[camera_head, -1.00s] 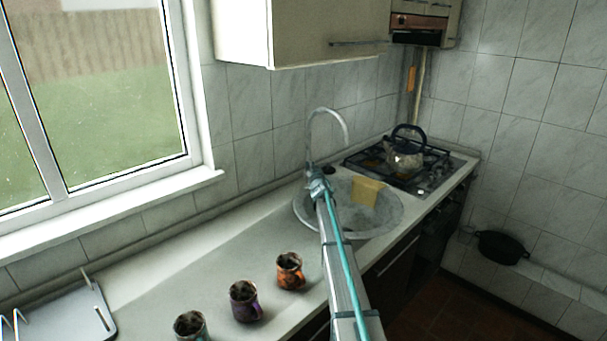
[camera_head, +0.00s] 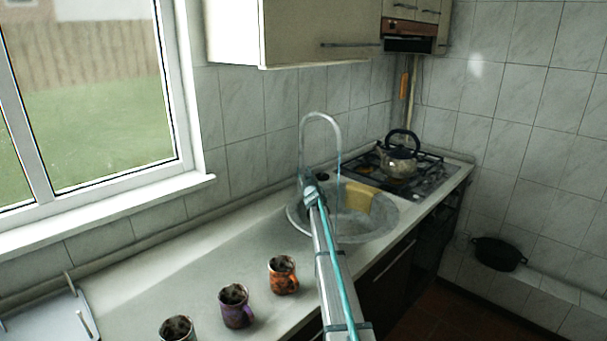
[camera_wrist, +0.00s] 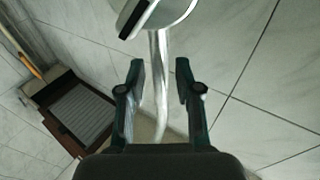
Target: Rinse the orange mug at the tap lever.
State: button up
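The orange mug (camera_head: 282,275) stands upright on the counter left of my arm, with dark contents or soiling inside. The silver tap (camera_head: 302,150) arches over the round sink (camera_head: 383,222). A thin pale bluish line, apparently running water (camera_head: 338,175), drops from its spout into the sink. My gripper (camera_head: 309,187) is at the base of the tap, away from the mug. In the wrist view its fingers (camera_wrist: 160,88) are apart, with a pale metal piece between them and gaps at the sides. I cannot tell the tap lever apart from the gripper in the head view.
A purple mug (camera_head: 235,306) and a grey mug (camera_head: 177,329) stand left of the orange one. A yellow cloth (camera_head: 357,198) hangs in the sink. A kettle (camera_head: 398,160) sits on the stove. A rack (camera_head: 50,318) is at far left. Counter behind the mugs is clear.

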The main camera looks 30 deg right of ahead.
jog(key=shift+s, duration=0.1)
jog(key=v, duration=1.2)
dwell(0.4)
